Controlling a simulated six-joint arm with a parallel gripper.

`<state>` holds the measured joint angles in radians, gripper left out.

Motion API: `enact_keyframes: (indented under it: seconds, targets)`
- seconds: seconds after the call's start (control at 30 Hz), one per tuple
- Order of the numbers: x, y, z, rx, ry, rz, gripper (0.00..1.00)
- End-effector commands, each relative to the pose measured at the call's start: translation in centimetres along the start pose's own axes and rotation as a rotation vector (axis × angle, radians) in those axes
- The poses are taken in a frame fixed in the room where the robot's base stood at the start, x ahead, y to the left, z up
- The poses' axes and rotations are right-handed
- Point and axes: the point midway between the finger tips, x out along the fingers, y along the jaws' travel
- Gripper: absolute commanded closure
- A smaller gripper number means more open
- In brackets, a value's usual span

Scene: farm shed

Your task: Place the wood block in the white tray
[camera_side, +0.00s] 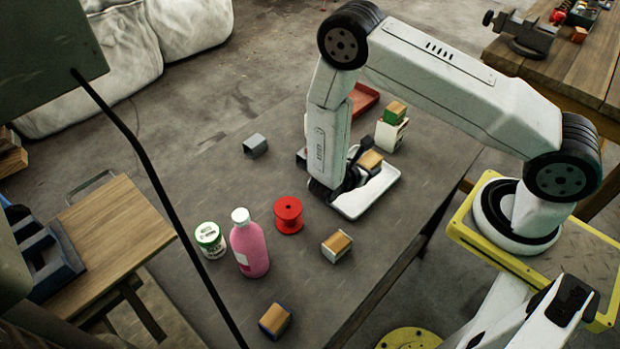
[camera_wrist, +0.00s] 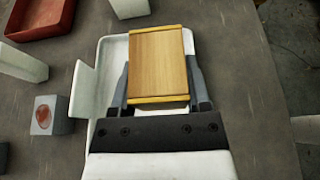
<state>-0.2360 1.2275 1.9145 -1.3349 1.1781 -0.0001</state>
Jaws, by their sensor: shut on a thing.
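The wood block (camera_wrist: 158,62) has a plain wood face with yellow edges and lies between my two fingers in the wrist view. My gripper (camera_wrist: 160,88) is shut on it. In the side view the block (camera_side: 371,160) shows at my gripper (camera_side: 358,168), over the white tray (camera_side: 352,209). The white tray also shows in the wrist view, with its rim (camera_wrist: 110,58) left of the block. I cannot tell whether the block touches the tray floor. The gripper and block hide part of the tray.
A red tray (camera_side: 364,98) and a white box (camera_side: 390,137) with a green-sided block on top stand behind. Nearer are a red spool (camera_side: 288,214), a pink bottle (camera_side: 250,250), a green-labelled can (camera_side: 210,241) and wood-topped blocks (camera_side: 336,246) (camera_side: 275,320). A grey block (camera_side: 255,145) lies left.

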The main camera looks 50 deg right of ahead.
Motion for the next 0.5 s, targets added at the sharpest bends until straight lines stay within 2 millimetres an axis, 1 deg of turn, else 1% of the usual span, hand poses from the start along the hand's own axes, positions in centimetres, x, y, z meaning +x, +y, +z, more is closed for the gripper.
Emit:
enact_keyframes:
  seconds: [0.1,0.3,0.5]
  targets:
    - [0.8,1.1,-1.2,0.001,0.000,-0.001,0.97]
    - [1.7,2.6,-2.8,0.001,0.000,0.000,0.97]
    - [2.1,3.2,-3.4,-0.001,0.000,0.001,0.97]
